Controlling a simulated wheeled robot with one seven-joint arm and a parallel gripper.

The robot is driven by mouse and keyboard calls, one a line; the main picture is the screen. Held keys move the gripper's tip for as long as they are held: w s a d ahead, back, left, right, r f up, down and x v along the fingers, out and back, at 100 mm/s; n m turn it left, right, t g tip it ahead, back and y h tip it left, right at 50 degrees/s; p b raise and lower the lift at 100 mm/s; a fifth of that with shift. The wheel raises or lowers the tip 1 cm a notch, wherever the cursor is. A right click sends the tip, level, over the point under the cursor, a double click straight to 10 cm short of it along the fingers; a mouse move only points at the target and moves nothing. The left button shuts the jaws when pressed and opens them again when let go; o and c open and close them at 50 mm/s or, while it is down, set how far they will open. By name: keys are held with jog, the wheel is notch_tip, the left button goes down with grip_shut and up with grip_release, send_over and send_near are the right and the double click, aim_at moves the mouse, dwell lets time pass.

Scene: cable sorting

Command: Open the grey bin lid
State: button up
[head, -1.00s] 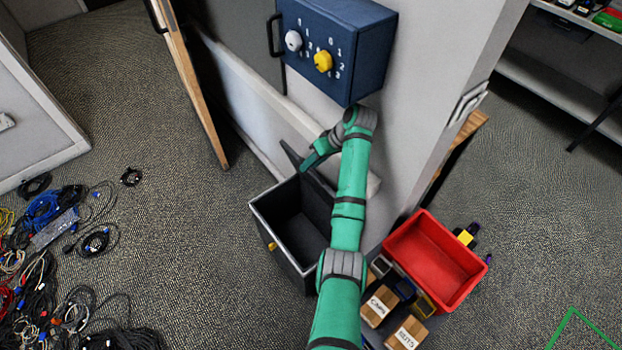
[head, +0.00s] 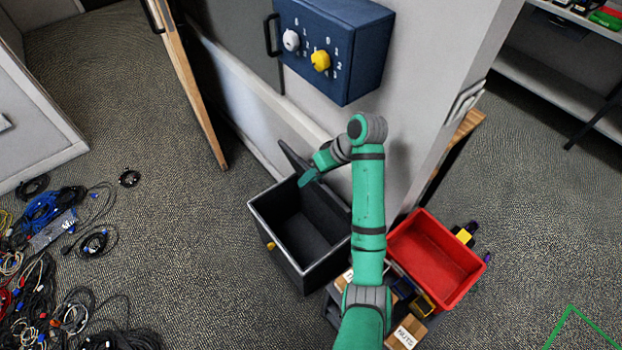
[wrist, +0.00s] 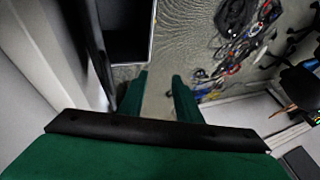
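The dark grey bin (head: 280,255) stands on the carpet against the wall, with its top open and its inside showing empty. Its lid (head: 291,158) is raised at the back, on the wall side, and is partly hidden behind my arm. My gripper (head: 306,180) is over the rear part of the bin opening, in front of the lid. In the wrist view my gripper (wrist: 160,98) has its two green fingers apart, with only floor between them. The bin also shows in the wrist view (wrist: 126,32), at the upper left beyond the fingers.
A blue box with knobs (head: 340,45) hangs on the wall above the bin. A red bin (head: 436,258) and small labelled cartons (head: 405,333) stand to the right. Tangled cables (head: 45,270) lie on the floor at left. A wooden panel edge (head: 195,95) stands behind.

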jog(key=shift+s+a+r, duration=0.1)
jog(key=shift+s+r, duration=0.1)
jog(key=shift+s, duration=0.35)
jog(key=s+a+f+m+t+y, duration=0.1)
jog(key=s+a+f+m+t, duration=0.2)
jog(key=a+f, duration=0.75)
jog(key=s+a+f+m+t+h, duration=0.2)
jog(key=s+a+f+m+t, duration=0.25)
jog(key=s, duration=0.45)
jog(key=s+d+f+m+t+h, duration=0.1)
jog(key=s+d+t+h, duration=0.2)
jog(key=s, duration=0.7)
jog(key=s+d+r+n+t+h, duration=0.1)
jog(key=s+d+r, duration=0.3)
jog(key=s+r, duration=0.3)
jog(key=s+d+r+n+t, duration=0.1)
jog(key=s+d+r, duration=0.3)
jog(key=s+r, duration=0.4)
jog(key=s+t, duration=0.1)
jog(key=s, duration=0.3)
jog(key=shift+h, duration=0.4)
